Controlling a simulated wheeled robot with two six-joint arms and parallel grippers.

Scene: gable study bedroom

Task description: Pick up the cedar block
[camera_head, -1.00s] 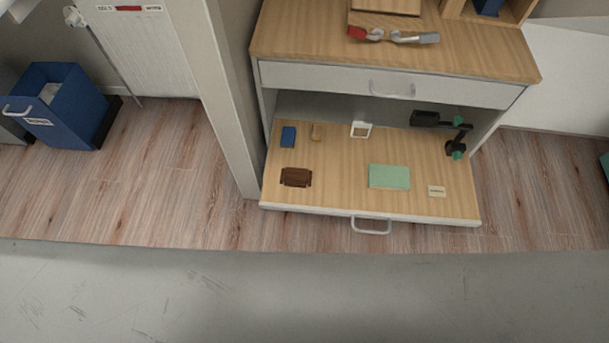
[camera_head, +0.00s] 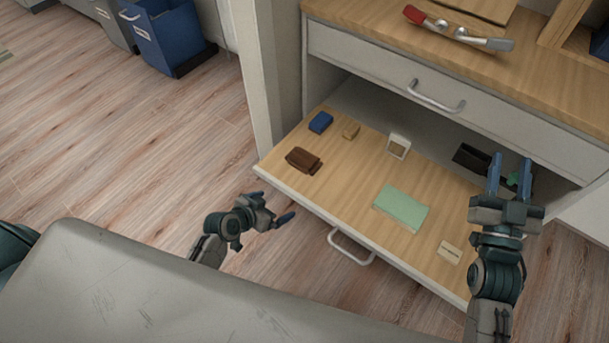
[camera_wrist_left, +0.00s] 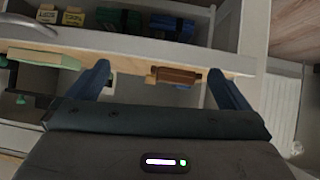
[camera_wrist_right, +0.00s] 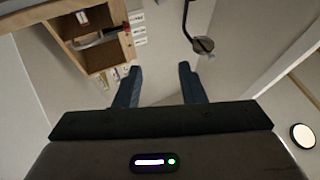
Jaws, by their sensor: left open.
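A small tan block (camera_head: 351,130), which looks most like the cedar block, lies towards the back left of the pulled-out shelf (camera_head: 345,183). I cannot read any marking on it. It lies just right of a blue block (camera_head: 320,122). My left gripper (camera_head: 275,206) is open and empty, in front of the shelf's front edge and apart from the block. My right gripper (camera_head: 511,175) is open and empty, over the shelf's right end. The right wrist view shows its parted fingers (camera_wrist_right: 160,86) with nothing between them.
A brown wallet-like thing (camera_head: 303,160), a white-framed piece (camera_head: 398,145), a green pad (camera_head: 401,208) and a cream piece with a dark mark (camera_head: 450,252) lie on the shelf. A dark object (camera_head: 470,157) is at the back. A handle (camera_head: 352,246) juts out. A drawer front (camera_head: 450,100) overhangs the back.

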